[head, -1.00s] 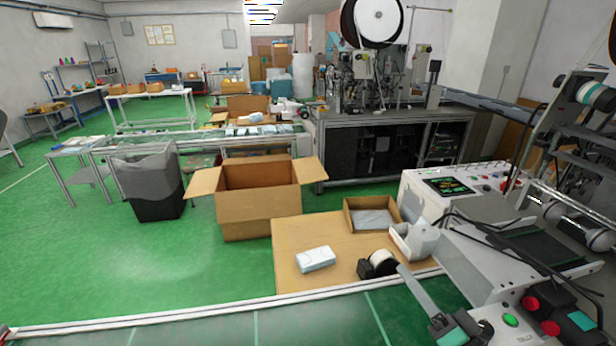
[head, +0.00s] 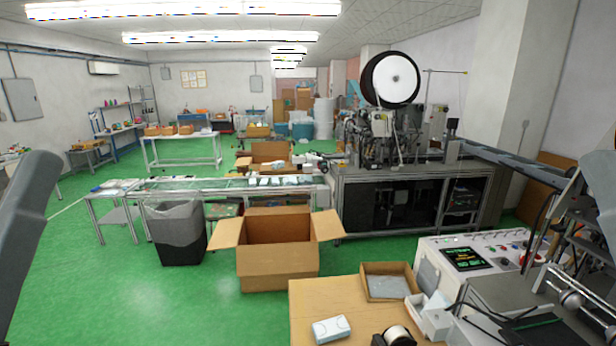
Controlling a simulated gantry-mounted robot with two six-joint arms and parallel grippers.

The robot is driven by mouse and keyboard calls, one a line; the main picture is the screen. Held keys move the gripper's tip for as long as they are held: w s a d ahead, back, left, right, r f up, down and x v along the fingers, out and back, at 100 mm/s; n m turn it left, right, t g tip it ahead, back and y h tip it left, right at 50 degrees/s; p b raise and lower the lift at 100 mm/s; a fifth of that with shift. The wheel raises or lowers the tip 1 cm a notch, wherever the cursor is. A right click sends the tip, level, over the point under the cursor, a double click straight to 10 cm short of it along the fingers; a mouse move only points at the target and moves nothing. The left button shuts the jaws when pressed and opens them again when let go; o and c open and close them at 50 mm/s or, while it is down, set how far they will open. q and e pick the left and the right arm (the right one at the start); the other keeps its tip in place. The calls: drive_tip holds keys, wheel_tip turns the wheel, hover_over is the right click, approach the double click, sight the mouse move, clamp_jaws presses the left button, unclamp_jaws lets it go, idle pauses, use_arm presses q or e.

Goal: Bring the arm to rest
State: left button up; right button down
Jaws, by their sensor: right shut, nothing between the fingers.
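A grey link of my left arm (head: 25,235) rises along the left edge of the head view. A small grey rounded part, which may be mine, shows at the far right edge. I can make out no fingers of either gripper in this view. Neither gripper can be seen touching or holding anything here.
A tan worktop (head: 310,300) at the front holds a white pack (head: 331,329), a shallow cardboard tray (head: 375,269) and a tape roll (head: 397,336). A white control machine (head: 450,285) stands at right. An open carton (head: 277,268) and a grey bin (head: 180,245) stand behind.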

use_arm(q)
wheel_tip(320, 180, up, 19)
drive_tip(key=p, duration=1.5)
use_arm(e)
wheel_tip(320, 180, up, 19)
use_arm(q)
wheel_tip(320, 180, down, 61)
drive_tip(key=b, duration=6)
drive_tip(key=shift+r+b, duration=0.2)
drive_tip(key=shift+b, duration=0.1)
use_arm(e)
wheel_tip(320, 180, down, 61)
drive_tip(key=shift+r, duration=0.15)
